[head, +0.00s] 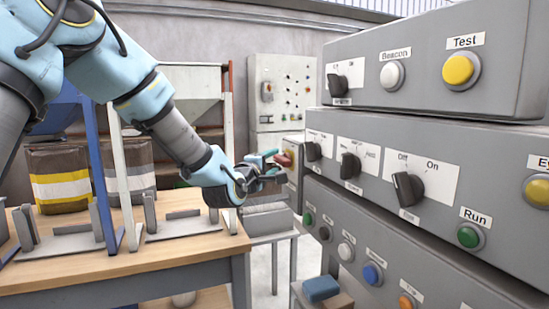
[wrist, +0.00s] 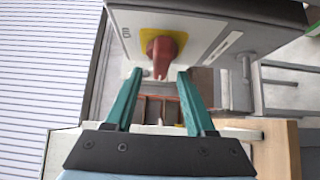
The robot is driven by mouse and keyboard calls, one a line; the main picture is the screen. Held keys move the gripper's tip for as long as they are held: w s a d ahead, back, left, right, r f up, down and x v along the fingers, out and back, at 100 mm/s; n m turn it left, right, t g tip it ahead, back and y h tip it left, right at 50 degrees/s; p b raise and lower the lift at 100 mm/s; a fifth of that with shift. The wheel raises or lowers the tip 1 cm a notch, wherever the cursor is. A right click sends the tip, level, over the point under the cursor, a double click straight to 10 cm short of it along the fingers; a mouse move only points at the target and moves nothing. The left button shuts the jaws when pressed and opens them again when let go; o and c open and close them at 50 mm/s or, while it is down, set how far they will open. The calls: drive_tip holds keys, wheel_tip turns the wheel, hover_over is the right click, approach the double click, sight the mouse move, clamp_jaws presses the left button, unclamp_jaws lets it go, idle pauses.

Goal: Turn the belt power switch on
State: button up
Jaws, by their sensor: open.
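A red rotary switch handle (wrist: 163,52) sits on a yellow plate on the front of a grey box in the wrist view. Its narrow end points down in that picture. A small mark, perhaps a 0, is left of the plate; I cannot read the label strip on the right. In the head view the red handle (head: 285,159) shows just beyond my fingers. My gripper (head: 268,162) is open and empty. In the wrist view its teal fingertips (wrist: 160,74) lie on either side of the handle's lower end; I cannot tell whether they touch it.
A large grey control panel (head: 450,140) with black knobs and coloured buttons stands close on the right. A wooden table (head: 140,268) with metal brackets is at the lower left. A pale cabinet (head: 282,90) stands behind. A blue block (head: 321,288) lies low near the panel.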

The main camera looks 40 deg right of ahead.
drive_tip(key=shift+x, duration=0.9)
drive_tip(key=shift+c, duration=0.2)
clamp_jaws()
